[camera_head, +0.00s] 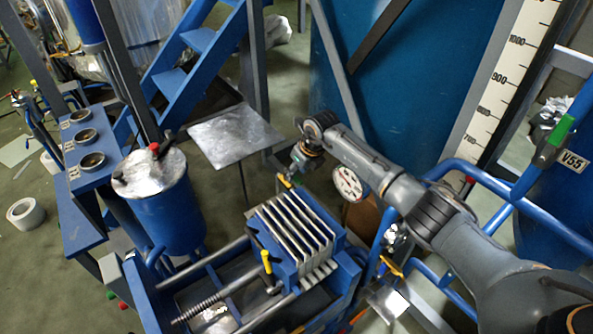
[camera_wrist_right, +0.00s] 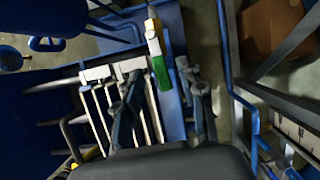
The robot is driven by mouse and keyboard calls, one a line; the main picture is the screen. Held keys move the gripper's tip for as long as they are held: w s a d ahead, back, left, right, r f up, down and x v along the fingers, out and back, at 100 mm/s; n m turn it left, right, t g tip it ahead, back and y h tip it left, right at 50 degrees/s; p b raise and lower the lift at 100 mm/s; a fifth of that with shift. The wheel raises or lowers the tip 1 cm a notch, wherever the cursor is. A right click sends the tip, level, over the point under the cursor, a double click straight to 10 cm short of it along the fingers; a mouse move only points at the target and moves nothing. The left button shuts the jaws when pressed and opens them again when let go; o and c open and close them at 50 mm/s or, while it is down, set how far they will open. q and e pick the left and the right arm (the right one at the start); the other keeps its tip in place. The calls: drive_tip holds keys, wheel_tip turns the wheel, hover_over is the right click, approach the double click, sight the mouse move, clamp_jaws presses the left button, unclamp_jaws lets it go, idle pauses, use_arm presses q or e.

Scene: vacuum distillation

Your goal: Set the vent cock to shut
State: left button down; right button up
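My right gripper (camera_head: 297,164) is above the far end of the blue plate press (camera_head: 325,225) in the head view. In the right wrist view its two fingers (camera_wrist_right: 160,82) are apart. A small lever with a green grip (camera_wrist_right: 161,73) and white and yellow parts lies between or just beyond them; I cannot tell whether they touch it. A yellow piece (camera_head: 286,182) shows just below the gripper in the head view, probably part of the same fitting. No label marks the vent cock, and its setting cannot be read. My left gripper is out of view.
The press plates (camera_head: 296,232) are close below the gripper. A yellow-handled valve (camera_head: 266,262) stands at the press front. A round gauge (camera_head: 347,184) is beside my forearm. A blue vessel with a red knob (camera_head: 154,148) stands left. A green-handled valve labelled V55 (camera_head: 562,130) is far right.

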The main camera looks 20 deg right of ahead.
drive_tip(key=shift+w+a+f, duration=0.1)
drive_tip(key=shift+w+f, duration=0.1)
drive_tip(key=shift+f, duration=0.45)
drive_tip(key=shift+c, duration=0.4)
clamp_jaws()
